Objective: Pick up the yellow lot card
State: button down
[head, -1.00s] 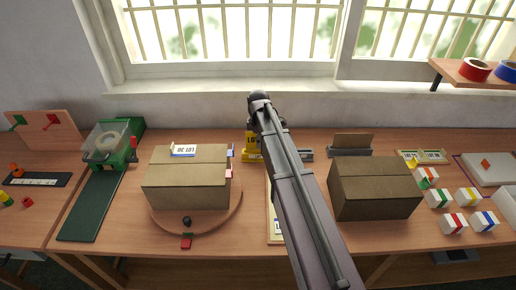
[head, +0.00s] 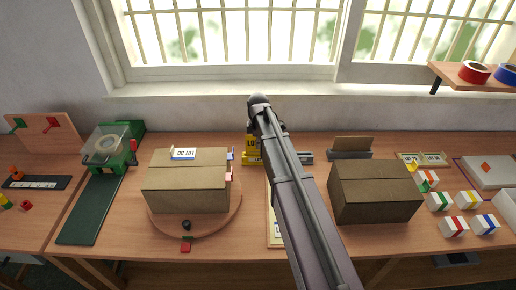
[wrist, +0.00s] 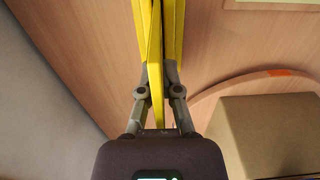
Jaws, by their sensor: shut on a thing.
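The yellow lot card (wrist: 155,70) shows edge-on in the wrist view, as a thin upright strip between the fingers. My gripper (wrist: 158,92) is shut on it. In the head view the card (head: 251,143) stands at the back of the bench with dark lettering, partly hidden behind my arm. A yellow piece, apparently its holder (head: 252,160), sits just below it. Yellow strips also flank the card in the wrist view. I cannot tell whether the card is clear of the holder. My fingers are hidden in the head view.
A cardboard box (head: 186,187) on a round turntable (head: 220,222) stands left of my arm. Another box (head: 374,192) stands to the right. A grey holder (head: 350,155) is behind that box. The window wall is close behind the card.

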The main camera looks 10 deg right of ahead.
jog(key=shift+r, duration=0.15)
notch_tip(320, 180, up, 4)
jog(key=p, duration=0.4)
jog(key=shift+f, duration=0.2)
jog(key=s+r+p, duration=0.1)
jog(key=s, duration=1.5)
jog(key=shift+a, duration=0.4)
jog(key=shift+a+r, duration=0.1)
jog(key=shift+a, duration=0.5)
